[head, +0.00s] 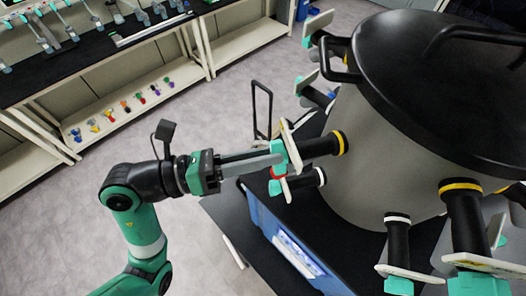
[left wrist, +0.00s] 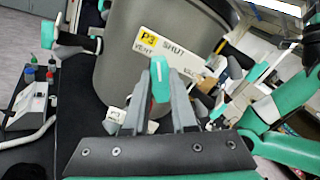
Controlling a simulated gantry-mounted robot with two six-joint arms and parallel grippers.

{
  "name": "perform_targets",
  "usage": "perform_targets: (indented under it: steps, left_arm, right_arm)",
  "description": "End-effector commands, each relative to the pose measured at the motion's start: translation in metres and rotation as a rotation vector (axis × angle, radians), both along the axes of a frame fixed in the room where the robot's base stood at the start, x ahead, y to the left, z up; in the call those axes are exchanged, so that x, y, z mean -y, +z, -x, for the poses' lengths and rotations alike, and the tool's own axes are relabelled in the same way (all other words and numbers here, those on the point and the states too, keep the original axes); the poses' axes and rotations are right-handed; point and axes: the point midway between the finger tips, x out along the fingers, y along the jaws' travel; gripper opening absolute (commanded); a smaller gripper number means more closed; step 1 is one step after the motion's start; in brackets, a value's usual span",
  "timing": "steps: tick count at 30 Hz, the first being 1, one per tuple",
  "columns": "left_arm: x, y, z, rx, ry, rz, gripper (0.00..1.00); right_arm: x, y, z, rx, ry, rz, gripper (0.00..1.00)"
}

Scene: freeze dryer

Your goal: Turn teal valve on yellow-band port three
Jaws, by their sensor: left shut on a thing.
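A yellow-band port (head: 323,146) sticks out to the left from the grey drum of the freeze dryer (head: 375,170). A teal valve handle (head: 279,149) sits at its outer end, beside a pale plate. My left gripper (head: 268,159) reaches it from the left and is shut on the handle. In the left wrist view the teal handle (left wrist: 160,78) stands between the fingers of the left gripper (left wrist: 166,108). Behind it a white label with a yellow P3 tag (left wrist: 148,40) reads VENT and SHUT. The fingers partly hide the valve body. My right gripper is not in view.
A white-band port (head: 306,180) with a red-ringed teal valve lies just below the held one. Other ports surround the drum, including another yellow-band one (head: 463,215). A bench (head: 95,52) is at upper left, with open floor between.

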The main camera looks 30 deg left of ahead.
Motion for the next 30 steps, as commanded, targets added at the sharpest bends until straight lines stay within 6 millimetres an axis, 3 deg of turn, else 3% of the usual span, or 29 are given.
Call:
perform_targets:
  steps: [15, 30]
  left_arm:
    - [0.002, 0.0, 0.002, 0.301, -0.001, -0.309, 0.0]
    - [0.002, 0.001, 0.002, 0.396, 0.0, -0.405, 0.0]
  right_arm:
    - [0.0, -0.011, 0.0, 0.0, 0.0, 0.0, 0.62]
    - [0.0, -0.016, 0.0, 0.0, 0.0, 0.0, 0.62]
